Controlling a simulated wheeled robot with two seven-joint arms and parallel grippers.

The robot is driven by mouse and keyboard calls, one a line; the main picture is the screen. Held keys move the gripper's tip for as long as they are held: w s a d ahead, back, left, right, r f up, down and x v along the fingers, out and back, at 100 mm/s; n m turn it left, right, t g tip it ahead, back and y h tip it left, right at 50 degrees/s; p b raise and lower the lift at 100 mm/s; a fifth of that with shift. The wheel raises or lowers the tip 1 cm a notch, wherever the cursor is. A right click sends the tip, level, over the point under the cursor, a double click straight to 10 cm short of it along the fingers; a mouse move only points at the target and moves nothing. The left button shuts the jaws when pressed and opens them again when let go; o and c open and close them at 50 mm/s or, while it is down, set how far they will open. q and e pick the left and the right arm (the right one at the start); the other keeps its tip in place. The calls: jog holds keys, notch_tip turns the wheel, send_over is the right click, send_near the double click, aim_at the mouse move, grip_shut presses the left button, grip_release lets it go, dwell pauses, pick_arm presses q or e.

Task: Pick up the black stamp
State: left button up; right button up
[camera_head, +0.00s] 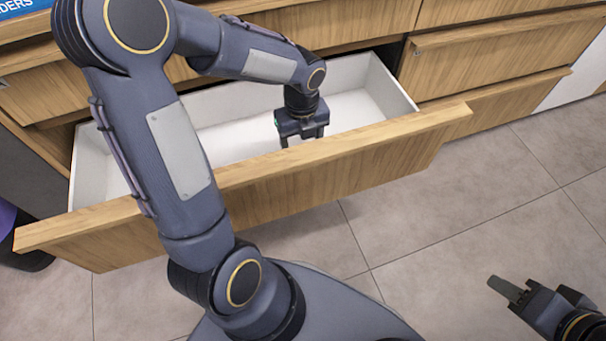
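No black stamp can be made out in the head view. My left gripper (302,135) points down into the open drawer (240,103), close behind its front panel. Its two fingers are spread apart, and nothing shows between them. The drawer floor under the fingertips is partly hidden by the front panel. My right gripper (510,291) is at the lower right, over the floor, well away from the drawer. One grey finger pad shows from the side, and the gap between its fingers cannot be judged. Nothing is seen held in it.
The drawer's wooden front (330,170) sticks out from the wooden counter (350,22). The visible part of the white drawer floor is bare, but my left arm covers part of it. Grey floor tiles (450,215) are clear at the right. A dark and purple object (15,235) stands at the left edge.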

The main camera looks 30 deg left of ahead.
pick_arm(q)
notch_tip(320, 180, down, 3)
jog(key=shift+f+b, duration=0.1)
jog(key=shift+b, duration=0.5)
notch_tip(320, 180, down, 5)
jog(key=b, duration=0.3)
jog(key=shift+w, duration=0.1)
jog(key=c, duration=1.1)
jog(key=shift+o, duration=0.2)
notch_tip(320, 180, up, 10)
jog(key=p, duration=0.5)
jog(key=shift+f, duration=0.25)
jog(key=shift+r, duration=0.4)
